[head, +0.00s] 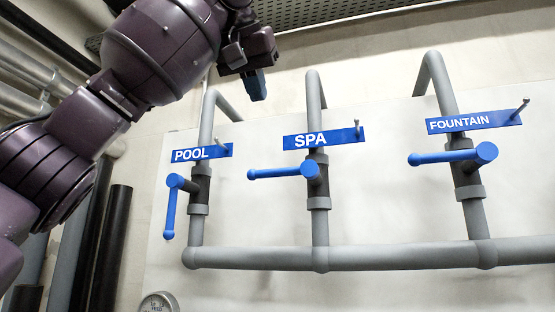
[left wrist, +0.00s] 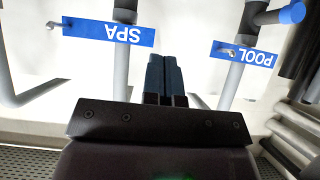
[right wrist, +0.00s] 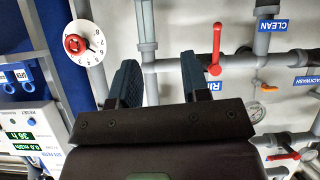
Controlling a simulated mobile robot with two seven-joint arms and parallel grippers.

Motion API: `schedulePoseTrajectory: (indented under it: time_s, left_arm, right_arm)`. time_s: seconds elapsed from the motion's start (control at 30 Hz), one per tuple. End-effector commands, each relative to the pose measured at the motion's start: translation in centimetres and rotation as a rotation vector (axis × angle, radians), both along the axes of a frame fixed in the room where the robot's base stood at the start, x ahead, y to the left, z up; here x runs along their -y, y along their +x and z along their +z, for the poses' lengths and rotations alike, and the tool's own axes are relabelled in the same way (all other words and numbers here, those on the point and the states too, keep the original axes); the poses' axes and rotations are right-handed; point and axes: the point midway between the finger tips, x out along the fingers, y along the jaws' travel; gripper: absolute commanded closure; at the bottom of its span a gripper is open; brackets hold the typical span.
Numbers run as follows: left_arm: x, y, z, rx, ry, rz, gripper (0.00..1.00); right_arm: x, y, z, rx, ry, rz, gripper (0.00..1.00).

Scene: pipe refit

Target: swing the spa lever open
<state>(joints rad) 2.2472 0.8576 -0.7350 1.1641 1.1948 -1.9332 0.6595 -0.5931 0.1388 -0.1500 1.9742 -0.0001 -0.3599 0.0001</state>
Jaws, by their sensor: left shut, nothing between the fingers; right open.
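The spa lever (head: 282,172) is a blue handle on the middle vertical pipe, under the blue SPA sign (head: 323,139). It lies about level across the pipe, pointing left from its round hub. My left gripper (head: 257,88) is shut and empty, above and left of the SPA sign, clear of the lever. In the left wrist view the closed fingers (left wrist: 165,75) point between the upside-down SPA sign (left wrist: 108,31) and POOL sign (left wrist: 245,53); the spa lever is out of that view. My right gripper (right wrist: 166,80) is open and empty, before other pipes.
The pool lever (head: 170,208) hangs down at left. The fountain lever (head: 450,156) lies level at right. A grey pipe (head: 400,257) runs along the bottom. Small hooks stick out at the signs. The right wrist view shows a red lever (right wrist: 215,48) and a dial (right wrist: 84,43).

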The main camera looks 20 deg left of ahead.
Motion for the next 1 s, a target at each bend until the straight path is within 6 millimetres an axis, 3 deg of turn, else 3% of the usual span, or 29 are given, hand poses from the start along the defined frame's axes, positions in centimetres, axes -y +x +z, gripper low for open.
schedulePoseTrajectory:
  time_s: [0.23,0.47,0.67,1.0]
  left_arm:
    - [-0.1,-0.3,0.1,-0.009,-0.003,0.006,1.0]
    - [-0.1,0.2,-0.2,-0.008,-0.002,0.005,1.0]
    - [-0.1,2.2,-1.5,-0.01,-0.001,0.006,1.0]
    - [0.1,7.2,-4.8,-0.009,-0.001,0.006,1.0]
  right_arm:
    - [0.2,-1.4,-0.9,-0.029,-0.001,-0.007,0.57]
    - [0.3,-1.3,-0.8,-0.029,-0.002,-0.006,0.57]
    - [0.2,-1.1,-0.3,-0.023,-0.002,-0.004,0.57]
    - [0.3,-1.3,0.4,-0.032,-0.003,-0.005,0.57]
